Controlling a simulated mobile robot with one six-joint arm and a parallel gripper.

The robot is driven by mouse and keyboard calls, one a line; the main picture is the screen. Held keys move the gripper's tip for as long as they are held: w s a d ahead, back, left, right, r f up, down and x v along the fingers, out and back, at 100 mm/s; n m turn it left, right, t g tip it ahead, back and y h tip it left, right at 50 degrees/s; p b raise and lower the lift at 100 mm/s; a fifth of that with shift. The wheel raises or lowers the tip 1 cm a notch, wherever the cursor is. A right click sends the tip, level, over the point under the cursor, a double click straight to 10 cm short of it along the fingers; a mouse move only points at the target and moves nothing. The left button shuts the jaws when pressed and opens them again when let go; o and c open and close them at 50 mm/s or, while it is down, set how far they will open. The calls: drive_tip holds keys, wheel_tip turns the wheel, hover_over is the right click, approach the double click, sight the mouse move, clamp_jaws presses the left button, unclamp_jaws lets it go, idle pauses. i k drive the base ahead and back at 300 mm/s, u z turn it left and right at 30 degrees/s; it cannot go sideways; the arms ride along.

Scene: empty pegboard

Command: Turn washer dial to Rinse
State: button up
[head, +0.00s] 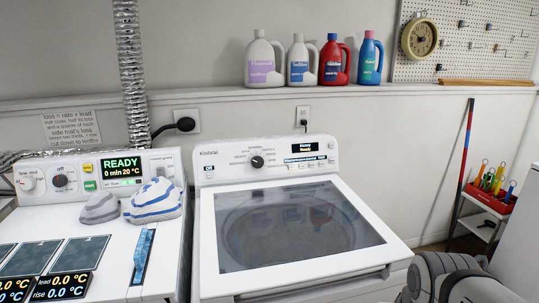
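The washer (211,235) stands in the middle of the head view, a white top-loader with a glass lid that is shut. Its dial (257,161) is a dark round knob on the rear control panel, with small labels around it. The labels are too small to read, so I cannot tell where the dial points. A small lit display (303,146) to the right of the dial shows two short lines, the lower seeming to read "Ready". My gripper is not in view; only grey links of my arm show at the lower right, apart from the dial.
A white machine (115,290) at left has knobs, a "READY" display (122,167) and folded cloths (155,201) on top. Several bottles (263,63) stand on the ledge above. A pegboard (470,45) and a red tool caddy (488,198) are at right. The space above the washer lid is clear.

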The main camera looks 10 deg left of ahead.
sight(257, 162)
drive_tip(key=u, duration=0.3)
drive_tip(key=i, duration=0.95)
drive_tip(key=u, duration=0.4)
drive_tip(key=k, duration=0.95)
drive_tip(key=u, duration=0.15)
drive_tip(key=i, duration=0.95)
drive_tip(key=z, duration=0.05)
